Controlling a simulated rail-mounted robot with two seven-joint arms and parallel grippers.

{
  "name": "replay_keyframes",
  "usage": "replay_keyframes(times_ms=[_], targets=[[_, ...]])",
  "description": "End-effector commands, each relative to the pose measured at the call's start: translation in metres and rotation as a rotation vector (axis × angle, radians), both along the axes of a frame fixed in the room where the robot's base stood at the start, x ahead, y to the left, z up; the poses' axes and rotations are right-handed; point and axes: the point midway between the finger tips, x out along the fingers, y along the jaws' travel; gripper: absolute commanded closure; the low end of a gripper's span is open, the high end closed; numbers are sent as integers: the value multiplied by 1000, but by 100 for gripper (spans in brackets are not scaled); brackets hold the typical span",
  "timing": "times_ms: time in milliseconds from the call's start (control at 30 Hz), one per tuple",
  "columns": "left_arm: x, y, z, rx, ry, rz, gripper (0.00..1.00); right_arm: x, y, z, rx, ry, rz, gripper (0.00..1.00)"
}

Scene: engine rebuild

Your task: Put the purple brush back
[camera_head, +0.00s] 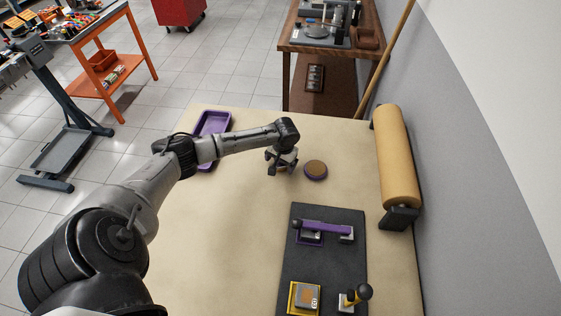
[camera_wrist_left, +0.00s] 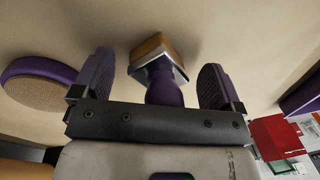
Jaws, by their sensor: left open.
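The purple brush (camera_wrist_left: 163,80) shows in the left wrist view, with a purple handle, a metal collar and a tan-brown head. Its handle lies between the two fingers of my left gripper (camera_wrist_left: 155,76), with gaps on both sides. My left gripper (camera_head: 282,162) is open and low over the table in the head view, where it hides most of the brush. A dark mat (camera_head: 331,268) at the front right has a purple-outlined square (camera_head: 309,240) with a purple bar-shaped piece (camera_head: 327,228) over it. My right gripper is not in view.
A round purple-rimmed pad (camera_head: 315,169) lies just right of my left gripper and also shows in the left wrist view (camera_wrist_left: 40,84). A purple tray (camera_head: 212,122) is behind my arm. A yellow-framed block (camera_head: 306,296), a dark-knobbed tool (camera_head: 355,296) and a tan roll (camera_head: 395,155) are at right.

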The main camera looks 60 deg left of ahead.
Motion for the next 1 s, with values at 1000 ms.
replay_keyframes(times_ms=[1000], targets=[[7, -11, 116, -1, -2, 0, 8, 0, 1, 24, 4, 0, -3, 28]])
